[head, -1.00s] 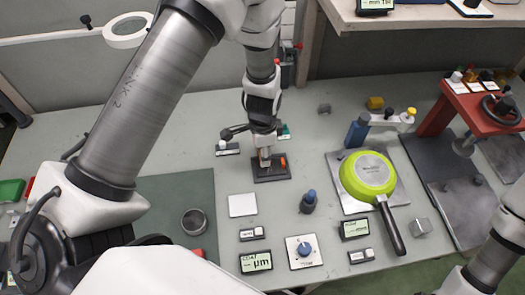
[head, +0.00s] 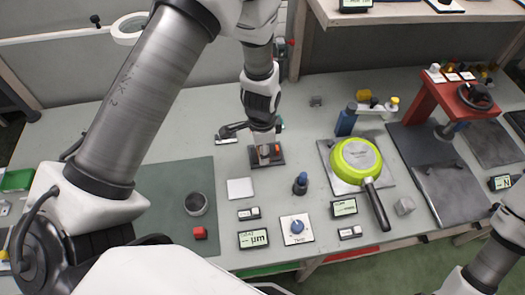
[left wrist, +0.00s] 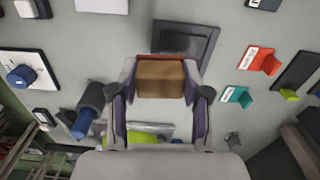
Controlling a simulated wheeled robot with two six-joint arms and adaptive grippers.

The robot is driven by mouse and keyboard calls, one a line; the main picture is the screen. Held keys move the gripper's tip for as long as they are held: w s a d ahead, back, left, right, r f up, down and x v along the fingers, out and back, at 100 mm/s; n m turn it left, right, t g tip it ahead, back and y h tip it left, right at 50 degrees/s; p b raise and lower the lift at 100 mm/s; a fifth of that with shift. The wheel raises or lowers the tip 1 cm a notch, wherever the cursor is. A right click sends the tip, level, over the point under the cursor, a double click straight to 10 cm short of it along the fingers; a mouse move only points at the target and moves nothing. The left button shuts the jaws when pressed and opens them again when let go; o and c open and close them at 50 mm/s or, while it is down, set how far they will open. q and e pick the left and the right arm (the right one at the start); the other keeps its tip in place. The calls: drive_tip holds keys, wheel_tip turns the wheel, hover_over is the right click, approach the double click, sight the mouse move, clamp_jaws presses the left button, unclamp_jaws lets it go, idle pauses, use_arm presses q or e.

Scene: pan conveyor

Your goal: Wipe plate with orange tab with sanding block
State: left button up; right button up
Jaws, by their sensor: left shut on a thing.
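My left gripper (head: 264,150) points down at the dark square plate (head: 258,163) on the bench. It is shut on a brown sanding block (left wrist: 160,78), held between its fingers in the left wrist view. The block is at the plate; whether it touches the surface I cannot tell. The dark plate (left wrist: 190,40) has a raised rim and lies partly behind the block in the wrist view. A small orange patch (head: 276,148) shows beside the gripper at the plate. A labelled orange-red tab (left wrist: 262,60) and a teal tab (left wrist: 236,97) stand beside the plate.
A green pan (head: 355,158) lies on a grey plate to the right. A red stand (head: 430,100) is far right.

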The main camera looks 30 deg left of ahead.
use_arm(q)
wheel_tip(320, 180, up, 2)
drive_tip(key=shift+w+a+p, duration=0.1)
drive_tip(key=shift+w+p, duration=0.05)
drive_tip(key=shift+p, duration=0.45)
drive_tip(key=shift+r+p, duration=0.65)
drive_tip(key=shift+r, duration=0.2)
drive_tip(key=shift+r+p, duration=0.45)
drive_tip(key=shift+r, duration=0.05)
